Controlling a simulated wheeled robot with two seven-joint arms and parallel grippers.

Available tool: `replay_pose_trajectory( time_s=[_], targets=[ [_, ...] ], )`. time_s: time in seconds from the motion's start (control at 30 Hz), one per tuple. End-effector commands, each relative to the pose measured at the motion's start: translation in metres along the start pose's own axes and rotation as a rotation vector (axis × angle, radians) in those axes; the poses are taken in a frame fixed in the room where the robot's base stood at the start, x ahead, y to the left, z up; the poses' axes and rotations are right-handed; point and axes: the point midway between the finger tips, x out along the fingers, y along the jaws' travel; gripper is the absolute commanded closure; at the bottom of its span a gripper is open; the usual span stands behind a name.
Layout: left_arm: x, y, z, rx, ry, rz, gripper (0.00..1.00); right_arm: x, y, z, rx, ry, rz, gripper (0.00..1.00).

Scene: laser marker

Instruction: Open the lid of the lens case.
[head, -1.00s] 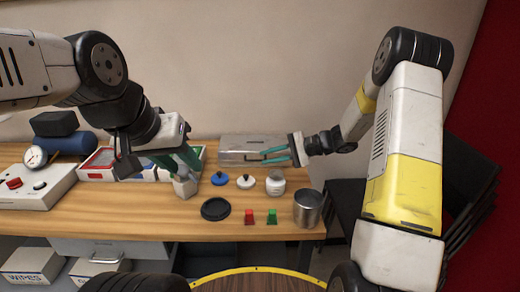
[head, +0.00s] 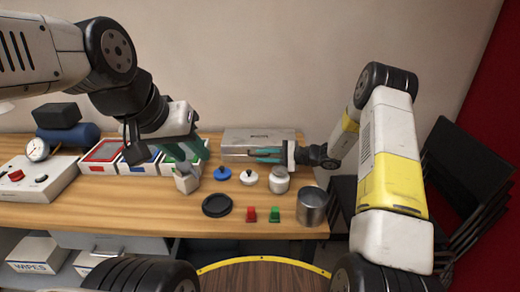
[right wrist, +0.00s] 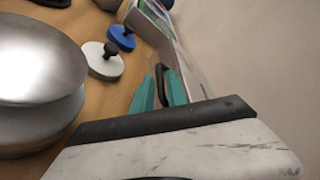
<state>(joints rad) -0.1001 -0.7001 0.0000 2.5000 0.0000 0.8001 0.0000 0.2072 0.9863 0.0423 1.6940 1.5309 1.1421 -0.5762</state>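The lens case looks to be the silver-grey box (head: 258,138) at the back of the table, with its lid down. My right gripper (head: 268,155) lies in front of it, fingers pointing left. In the right wrist view the two teal fingers (right wrist: 160,92) stand apart, with a black handle-like loop (right wrist: 162,72) between them; contact is unclear. My left gripper (head: 186,158) points down just above a pale faceted block or cup (head: 187,181); whether it grips this is unclear.
Blue (head: 222,174) and white (head: 249,177) knobbed discs and a jar (head: 279,180) stand before the case. A metal cup (head: 313,206), black ring (head: 217,205), red clip (head: 251,215) and green clip (head: 274,215) are nearer the front. Coloured trays (head: 103,156) lie left.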

Motion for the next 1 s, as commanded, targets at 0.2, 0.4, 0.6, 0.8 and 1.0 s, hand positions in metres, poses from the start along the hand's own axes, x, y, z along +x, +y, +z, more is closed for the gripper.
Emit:
replay_pose_trajectory(
  time_s=[0.2, 0.4, 0.6, 0.8, 1.0],
  targets=[
    [0.000, 0.000, 0.000, 0.000, 0.000, 0.000, 0.64, 0.017, 0.001, 0.000, 0.000, 0.000, 0.001, 0.82],
    [0.000, 0.000, 0.000, 0.000, 0.000, 0.000, 0.64, 0.018, 0.000, 0.000, 0.000, 0.001, 0.001, 0.82],
    [0.000, 0.000, 0.000, 0.000, 0.000, 0.000, 0.64, 0.017, 0.000, 0.000, 0.000, 0.001, 0.001, 1.00],
    [0.000, 0.000, 0.000, 0.000, 0.000, 0.000, 0.64, 0.017, 0.000, 0.000, 0.000, 0.000, 0.001, 1.00],
    [0.000, 0.000, 0.000, 0.000, 0.000, 0.000, 0.64, 0.017, 0.000, 0.000, 0.000, 0.000, 0.001, 1.00]
  ],
)
